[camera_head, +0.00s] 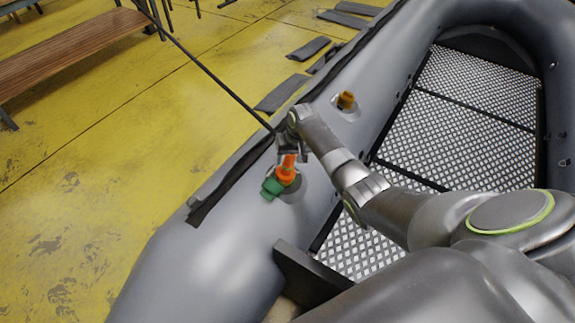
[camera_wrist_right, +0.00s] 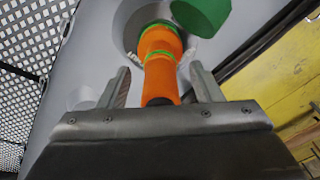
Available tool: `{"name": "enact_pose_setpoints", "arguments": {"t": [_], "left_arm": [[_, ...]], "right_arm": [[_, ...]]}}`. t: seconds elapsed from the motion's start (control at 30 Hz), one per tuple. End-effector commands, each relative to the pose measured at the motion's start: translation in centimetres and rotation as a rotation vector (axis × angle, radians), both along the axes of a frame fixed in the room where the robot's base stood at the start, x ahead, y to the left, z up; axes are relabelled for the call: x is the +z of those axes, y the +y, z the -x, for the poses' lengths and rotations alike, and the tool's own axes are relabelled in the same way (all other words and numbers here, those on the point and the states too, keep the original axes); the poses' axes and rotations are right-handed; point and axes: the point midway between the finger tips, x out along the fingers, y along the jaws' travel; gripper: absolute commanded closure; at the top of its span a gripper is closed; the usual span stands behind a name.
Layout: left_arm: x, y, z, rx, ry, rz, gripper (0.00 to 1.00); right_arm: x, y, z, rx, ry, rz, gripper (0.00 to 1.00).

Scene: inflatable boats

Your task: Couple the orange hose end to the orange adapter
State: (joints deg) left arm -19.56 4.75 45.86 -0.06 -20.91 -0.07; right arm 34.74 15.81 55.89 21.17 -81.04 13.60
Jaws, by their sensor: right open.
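The orange hose end (camera_wrist_right: 161,78) shows in the right wrist view, with a dark tip toward me. It stands in line with another orange section, the adapter (camera_wrist_right: 160,40), with a green ring between them; they appear to touch, but I cannot tell how firmly they are joined. In the head view the orange parts (camera_head: 287,170) stand on the grey tube beside a green piece (camera_head: 271,187). My right gripper (camera_head: 289,153) is open around the hose end, and its fingers (camera_wrist_right: 160,88) stand on either side with gaps. My left gripper is out of view.
A thin black hose (camera_head: 215,78) runs from the upper left to near my right gripper. Another orange-brown fitting (camera_head: 345,100) sits farther along the grey boat tube (camera_head: 185,255). A wooden bench (camera_head: 70,50) stands at the upper left. The yellow floor is mostly clear.

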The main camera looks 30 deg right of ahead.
Motion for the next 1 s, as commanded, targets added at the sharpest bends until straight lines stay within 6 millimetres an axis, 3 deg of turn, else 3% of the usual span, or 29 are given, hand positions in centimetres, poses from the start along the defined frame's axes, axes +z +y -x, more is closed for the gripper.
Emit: {"name": "enact_pose_setpoints", "arguments": {"t": [0.6,0.8,1.0], "left_arm": [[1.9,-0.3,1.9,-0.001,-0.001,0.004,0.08],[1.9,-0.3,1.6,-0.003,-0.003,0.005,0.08],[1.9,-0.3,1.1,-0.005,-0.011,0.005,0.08]], "right_arm": [[13.4,-1.3,2.3,0.001,-0.002,0.001,0.41],[15.3,-1.5,2.7,0.0,0.0,0.0,0.41],[15.7,-1.5,2.7,0.0,0.001,-0.001,0.41]]}}
